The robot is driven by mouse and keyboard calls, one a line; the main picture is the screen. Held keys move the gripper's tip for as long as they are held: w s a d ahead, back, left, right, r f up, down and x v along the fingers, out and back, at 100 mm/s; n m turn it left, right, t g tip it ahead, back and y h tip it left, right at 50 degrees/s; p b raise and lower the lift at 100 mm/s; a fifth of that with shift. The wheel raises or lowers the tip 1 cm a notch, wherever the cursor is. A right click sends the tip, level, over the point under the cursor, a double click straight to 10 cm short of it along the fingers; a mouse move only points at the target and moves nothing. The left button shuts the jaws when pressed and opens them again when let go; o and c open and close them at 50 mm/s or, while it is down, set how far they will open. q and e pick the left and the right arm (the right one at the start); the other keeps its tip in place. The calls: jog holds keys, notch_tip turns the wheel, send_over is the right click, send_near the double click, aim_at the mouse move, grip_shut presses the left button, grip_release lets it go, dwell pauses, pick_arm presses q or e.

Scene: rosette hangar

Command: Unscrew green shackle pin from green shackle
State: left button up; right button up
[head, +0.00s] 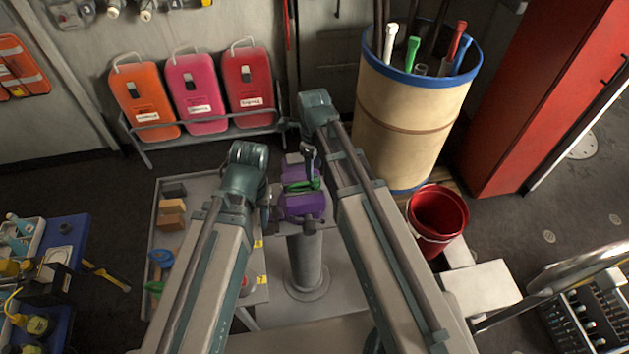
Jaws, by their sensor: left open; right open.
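A small green shackle (303,185) sits at the top of a purple vise (303,205) on a grey pedestal. At this size I cannot tell its pin apart from its body. My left gripper (271,203) is open just left of the vise, partly hidden by my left arm. My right gripper (309,164) is open, pointing down just above and behind the green shackle. I cannot tell whether either gripper touches the shackle.
A grey table (200,190) with small blocks stands left of the pedestal. A tan barrel (405,120) with coloured-handled tools and a red bucket (437,215) stand to the right. Orange, pink and red cases (195,95) stand in a rack along the wall.

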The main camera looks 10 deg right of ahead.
aim_at(314, 184)
jog(key=shift+m, duration=1)
jog(key=shift+f, duration=0.15)
jog(key=shift+f+b, duration=0.85)
jog(key=shift+b, duration=0.15)
jog(key=shift+f, duration=0.15)
jog(key=shift+f+b, duration=0.9)
jog(key=shift+b, duration=0.15)
jog(key=shift+c, duration=0.2)
grip_shut()
